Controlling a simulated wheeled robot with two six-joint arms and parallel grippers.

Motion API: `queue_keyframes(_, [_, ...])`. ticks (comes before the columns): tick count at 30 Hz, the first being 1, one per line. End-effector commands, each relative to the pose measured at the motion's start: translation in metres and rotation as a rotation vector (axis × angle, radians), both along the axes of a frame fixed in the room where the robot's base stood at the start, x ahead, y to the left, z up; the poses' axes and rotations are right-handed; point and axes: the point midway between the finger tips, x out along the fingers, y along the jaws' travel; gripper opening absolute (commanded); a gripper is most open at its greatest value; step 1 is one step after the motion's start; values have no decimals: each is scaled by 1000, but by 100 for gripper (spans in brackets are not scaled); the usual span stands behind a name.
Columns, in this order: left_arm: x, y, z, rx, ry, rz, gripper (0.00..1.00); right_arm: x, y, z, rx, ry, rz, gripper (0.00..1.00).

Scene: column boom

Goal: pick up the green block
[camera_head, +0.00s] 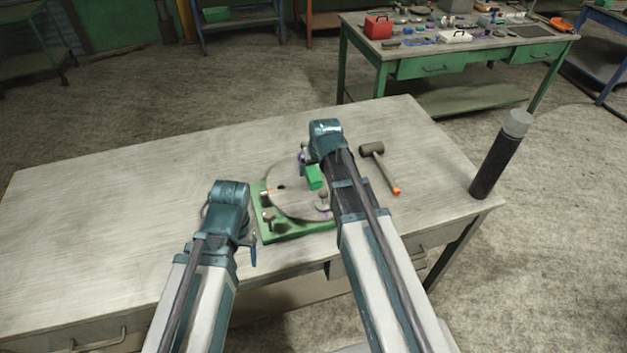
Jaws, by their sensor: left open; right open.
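The green block (315,177) sits on the round grey plate (285,180) of a green-based fixture (290,231) on the workbench. My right arm partly overlaps the block's right side in the picture. My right gripper (304,158) is open, just beyond the block, and mostly hidden by its own wrist; I cannot tell whether it touches the block. My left gripper (252,248) is open at the fixture's near left side, apart from the block and also largely hidden by its wrist.
A mallet (373,151) lies right of the fixture on the workbench (120,220). A dark cylinder with a grey top (495,165) stands at the right corner. The bench's left half is clear. A green table (420,65) with tools stands behind.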

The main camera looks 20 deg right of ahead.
Motion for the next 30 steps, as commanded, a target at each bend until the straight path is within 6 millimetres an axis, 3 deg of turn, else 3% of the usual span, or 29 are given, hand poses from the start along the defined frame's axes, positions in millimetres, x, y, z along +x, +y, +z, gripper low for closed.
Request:
queue_keyframes(1, [0,0,-11,0,0,0,77,3,0,-11,0,0,0,85])
queue_keyframes(7, [0,0,-35,0,0,1,77,12,1,-35,0,0,0,85])
queue_keyframes(17, [0,0,-37,0,0,1,77,14,1,-37,0,0,0,85])
queue_keyframes(30, [0,0,-37,0,0,1,77,14,1,-37,0,0,0,8])
